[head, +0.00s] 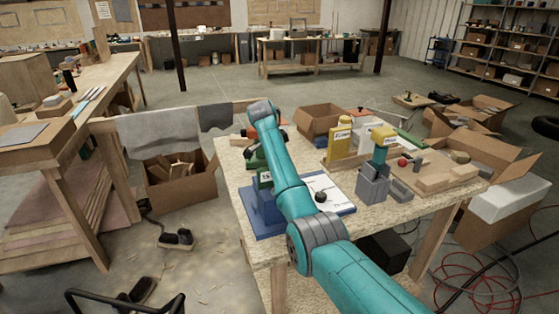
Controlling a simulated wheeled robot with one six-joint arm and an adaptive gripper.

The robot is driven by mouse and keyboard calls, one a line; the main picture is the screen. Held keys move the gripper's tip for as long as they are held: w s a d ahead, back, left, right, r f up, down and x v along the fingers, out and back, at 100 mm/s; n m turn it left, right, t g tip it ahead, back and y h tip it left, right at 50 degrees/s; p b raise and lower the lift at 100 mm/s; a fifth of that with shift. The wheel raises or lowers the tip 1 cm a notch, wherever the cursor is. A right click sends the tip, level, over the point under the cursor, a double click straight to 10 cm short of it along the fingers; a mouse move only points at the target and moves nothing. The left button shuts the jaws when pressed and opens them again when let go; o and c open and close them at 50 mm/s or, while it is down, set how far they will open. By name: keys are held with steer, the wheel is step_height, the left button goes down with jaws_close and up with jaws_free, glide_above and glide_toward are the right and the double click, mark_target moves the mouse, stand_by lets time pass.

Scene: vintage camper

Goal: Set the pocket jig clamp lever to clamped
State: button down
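My teal arm reaches up from the bottom right in the head view, over the front left of the worktable.
The speckled worktable (350,236) also holds a yellow bottle (341,137), a wooden board (441,178) with blocks and a red ball (402,162). An open cardboard box (509,195) stands close on the right. Red cable (470,292) lies on the floor at lower right.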

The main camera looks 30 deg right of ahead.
stand_by(0.4)
steer(key=c, duration=0.7)
jaws_free()
steer(key=shift+s, duration=0.1)
steer(key=shift+c, duration=0.2)
steer(key=v, duration=1.2)
steer(key=shift+f, duration=0.1)
